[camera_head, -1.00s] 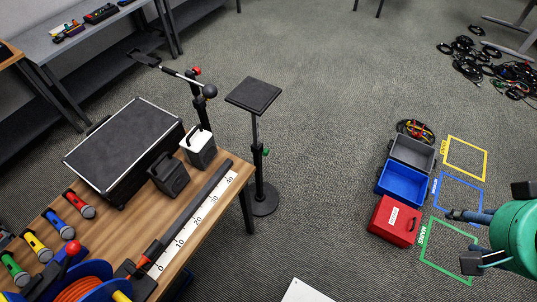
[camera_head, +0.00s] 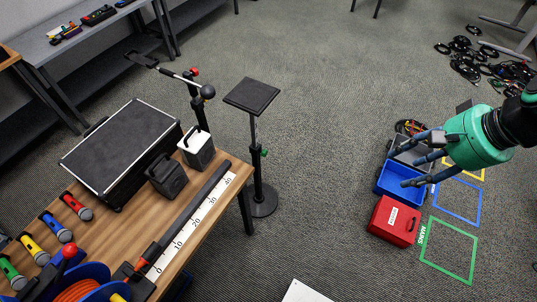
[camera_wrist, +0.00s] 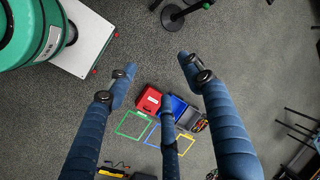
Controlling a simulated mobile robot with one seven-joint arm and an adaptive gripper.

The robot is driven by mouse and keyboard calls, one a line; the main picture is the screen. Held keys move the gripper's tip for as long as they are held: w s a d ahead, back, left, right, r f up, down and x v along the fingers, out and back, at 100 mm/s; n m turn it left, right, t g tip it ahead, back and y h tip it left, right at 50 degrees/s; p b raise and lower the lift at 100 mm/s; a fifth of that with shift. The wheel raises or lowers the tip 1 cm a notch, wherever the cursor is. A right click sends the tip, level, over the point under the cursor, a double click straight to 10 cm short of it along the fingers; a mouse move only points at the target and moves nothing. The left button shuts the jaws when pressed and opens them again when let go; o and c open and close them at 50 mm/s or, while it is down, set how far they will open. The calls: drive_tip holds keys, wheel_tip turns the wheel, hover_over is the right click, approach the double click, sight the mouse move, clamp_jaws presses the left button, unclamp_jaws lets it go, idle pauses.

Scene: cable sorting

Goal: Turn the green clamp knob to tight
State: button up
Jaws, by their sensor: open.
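The green clamp knob (camera_head: 264,153) sits on the black post of a floor stand (camera_head: 255,130) with a square top plate and a round base. In the wrist view a small green knob (camera_wrist: 207,5) shows beside the stand's base at the top edge. The knob's setting is too small to read. My gripper (camera_head: 402,168) is at the right, in front of the floor boxes in the head view, well apart from the stand. Its blue fingers are spread and empty in the wrist view (camera_wrist: 156,68).
A blue box (camera_head: 390,182), a red box (camera_head: 394,222) and a grey box are on the floor, beside green (camera_head: 448,250), blue and yellow outlines. A wooden table (camera_head: 205,222) with a case, speakers and microphones is left of the stand. Floor between stand and boxes is clear.

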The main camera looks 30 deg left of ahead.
drive_tip(key=w+a+f+m+g+y+b, duration=0.1)
drive_tip(key=w+a+f+m+g+y, duration=0.25)
drive_tip(key=w+a+f, duration=0.8)
drive_tip(key=w+a+f+m+g+y, duration=0.25)
drive_tip(key=w+a+f+y, duration=0.4)
drive_tip(key=a+f, duration=0.7)
drive_tip(key=m+t+y+b, duration=0.1)
drive_tip(key=m+t+y, duration=0.35)
drive_tip(key=m, duration=0.55)
approach(265, 153)
drive_tip(key=shift+t+h, duration=0.25)
drive_tip(key=shift+h, duration=0.1)
drive_tip(key=d, duration=0.1)
drive_tip(key=d+f, duration=0.1)
drive_tip(key=d, duration=0.2)
drive_tip(key=shift+w+d+f, duration=0.2)
drive_tip(key=shift+w+d, duration=0.1)
drive_tip(key=shift+d, duration=0.1)
drive_tip(key=shift+a, duration=0.1)
drive_tip(key=a+b, duration=0.2)
drive_tip(key=a, duration=1.1)
drive_tip(key=shift+a, duration=0.3)
